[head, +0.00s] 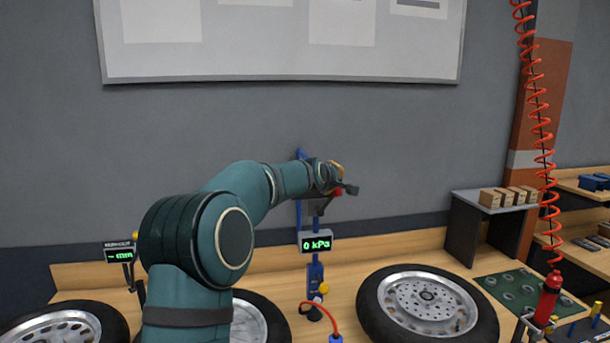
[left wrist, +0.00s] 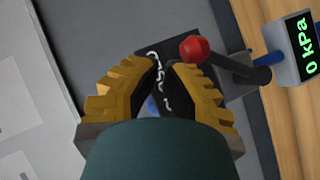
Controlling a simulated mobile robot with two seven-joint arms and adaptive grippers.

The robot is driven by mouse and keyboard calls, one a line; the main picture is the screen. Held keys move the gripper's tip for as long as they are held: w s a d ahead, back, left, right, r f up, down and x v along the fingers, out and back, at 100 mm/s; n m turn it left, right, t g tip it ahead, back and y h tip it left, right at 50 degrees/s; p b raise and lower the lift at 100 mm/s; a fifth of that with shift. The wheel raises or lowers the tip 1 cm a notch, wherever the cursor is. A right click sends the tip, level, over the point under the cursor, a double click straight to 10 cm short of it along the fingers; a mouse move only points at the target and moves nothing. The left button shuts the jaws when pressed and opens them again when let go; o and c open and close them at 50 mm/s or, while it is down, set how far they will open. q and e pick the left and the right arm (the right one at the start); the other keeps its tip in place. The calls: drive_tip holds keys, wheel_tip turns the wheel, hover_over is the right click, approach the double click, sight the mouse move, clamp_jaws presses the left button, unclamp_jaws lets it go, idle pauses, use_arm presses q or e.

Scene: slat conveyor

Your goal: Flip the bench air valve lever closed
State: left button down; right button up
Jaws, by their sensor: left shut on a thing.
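The air valve lever ends in a red ball knob (left wrist: 197,49); its dark arm runs right toward the display. In the head view the knob (head: 337,192) shows just under my left gripper (head: 340,178). In the left wrist view, the yellow fingers of my left gripper (left wrist: 166,82) are nearly together, with the knob beside the tip of the right finger. The exact contact between the fingers is hard to see. A dark plate (left wrist: 150,48) with white marks lies behind. The pressure display (head: 316,242) reads 0 kPa. My right gripper is not in view.
Wheels (head: 428,305) lie on the wooden bench (head: 390,252) to both sides of the blue valve stand (head: 315,275). A red coiled hose (head: 541,120) hangs at the right above a red tool (head: 547,298). A grey shelf (head: 466,222) holds wooden blocks (head: 510,197).

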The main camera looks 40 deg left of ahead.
use_arm(q)
drive_tip(key=s+d+r+p, duration=0.1)
drive_tip(key=s+d+r, duration=0.1)
drive_tip(key=s+r, duration=0.6)
drive_tip(key=shift+s+d, duration=0.15)
drive_tip(key=shift+s, duration=0.7)
